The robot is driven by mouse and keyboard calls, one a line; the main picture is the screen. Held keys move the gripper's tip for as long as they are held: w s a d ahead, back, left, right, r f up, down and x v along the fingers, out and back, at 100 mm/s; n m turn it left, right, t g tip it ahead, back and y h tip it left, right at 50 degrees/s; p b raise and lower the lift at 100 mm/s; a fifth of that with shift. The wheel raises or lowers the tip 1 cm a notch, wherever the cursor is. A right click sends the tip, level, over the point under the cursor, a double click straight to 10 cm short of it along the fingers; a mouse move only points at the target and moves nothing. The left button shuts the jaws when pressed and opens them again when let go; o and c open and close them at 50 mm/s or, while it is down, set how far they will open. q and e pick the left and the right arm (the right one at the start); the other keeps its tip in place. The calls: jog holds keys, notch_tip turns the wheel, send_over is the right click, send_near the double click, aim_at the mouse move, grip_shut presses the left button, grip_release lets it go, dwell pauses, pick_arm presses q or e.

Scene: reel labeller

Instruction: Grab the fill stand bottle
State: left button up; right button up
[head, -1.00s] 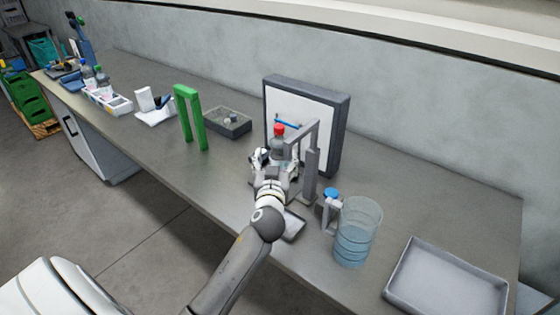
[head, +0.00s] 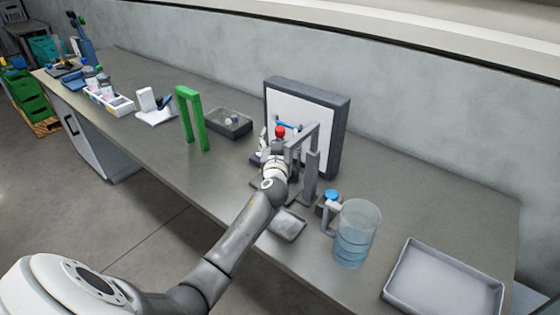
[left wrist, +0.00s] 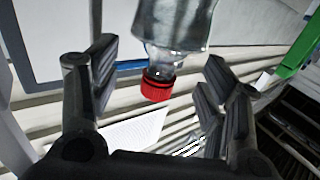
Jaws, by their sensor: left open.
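The fill stand bottle is a clear bottle with a red cap (head: 280,131), standing at the grey fill stand (head: 312,175) in the head view. My left gripper (head: 274,150) is open at the bottle and hides most of its body. In the left wrist view, the clear bottle (left wrist: 175,22) appears upside down with its red cap (left wrist: 157,89). The cap and neck show between the open fingers of my left gripper (left wrist: 157,92), with a gap on each side. My right gripper is not in view.
A white panel with a dark frame (head: 341,125) stands behind. A clear jug of bluish liquid (head: 354,240) and a grey tray (head: 440,285) are to the right. A green arch (head: 202,125) and a dark box (head: 231,126) are to the left. A small tray (head: 287,224) lies in front.

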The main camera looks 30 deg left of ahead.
pick_arm(q)
jog(key=shift+x, duration=1.05)
